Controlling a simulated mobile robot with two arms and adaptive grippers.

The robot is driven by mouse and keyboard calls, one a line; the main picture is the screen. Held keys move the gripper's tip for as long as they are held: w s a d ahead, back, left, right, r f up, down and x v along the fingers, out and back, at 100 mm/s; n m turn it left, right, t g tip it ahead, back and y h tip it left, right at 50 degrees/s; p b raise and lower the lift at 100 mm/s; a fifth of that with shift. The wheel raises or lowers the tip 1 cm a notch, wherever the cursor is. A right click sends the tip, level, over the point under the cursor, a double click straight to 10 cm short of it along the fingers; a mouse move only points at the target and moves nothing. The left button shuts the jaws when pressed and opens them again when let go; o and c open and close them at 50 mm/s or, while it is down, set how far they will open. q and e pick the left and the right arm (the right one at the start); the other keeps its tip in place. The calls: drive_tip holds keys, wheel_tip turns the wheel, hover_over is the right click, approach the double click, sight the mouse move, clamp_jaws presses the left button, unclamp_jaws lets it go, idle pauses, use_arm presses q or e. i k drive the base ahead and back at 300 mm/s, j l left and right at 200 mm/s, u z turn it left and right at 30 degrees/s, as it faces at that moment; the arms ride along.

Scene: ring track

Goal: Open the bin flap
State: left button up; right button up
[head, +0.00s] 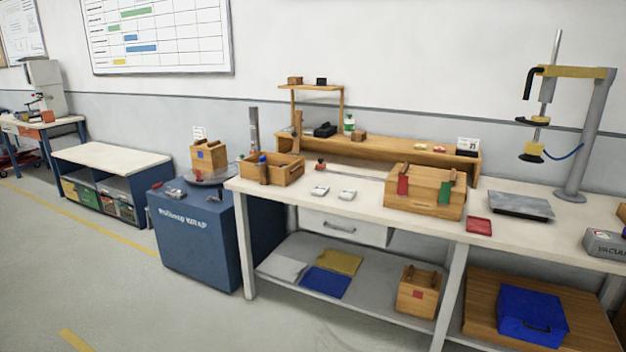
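Neither of my grippers shows in the head view. No bin flap can be made out for certain. Several small bins (87,198) with yellow, green and grey fronts stand under the low white-topped bench at the left; their details are too small to tell. A wooden box (437,208) with a red and a green tag on its front stands on the long workbench, and its top looks closed. A blue box (531,318) with a dark handle on its front sits on the lower shelf at the right and looks closed.
The long workbench (360,206) runs across the middle and right. A blue pallet-wrap machine (190,237) stands at its left end, carrying a wooden box (208,155). A grey post with a hanging tool (589,110) rises at the right. Floor (120,300) at the front left is clear.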

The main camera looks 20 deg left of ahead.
sight(526, 305)
drive_tip(key=i+j+u, duration=0.1)
drive_tip(key=i+j, duration=0.25)
drive_tip(key=i, duration=0.15)
drive_tip(key=i+j+u, duration=0.1)
drive_tip(key=i+j, duration=0.25)
drive_tip(key=i, duration=0.15)
drive_tip(key=i+j+u, duration=0.15)
drive_tip(key=i+j, duration=0.15)
drive_tip(key=i, duration=0.2)
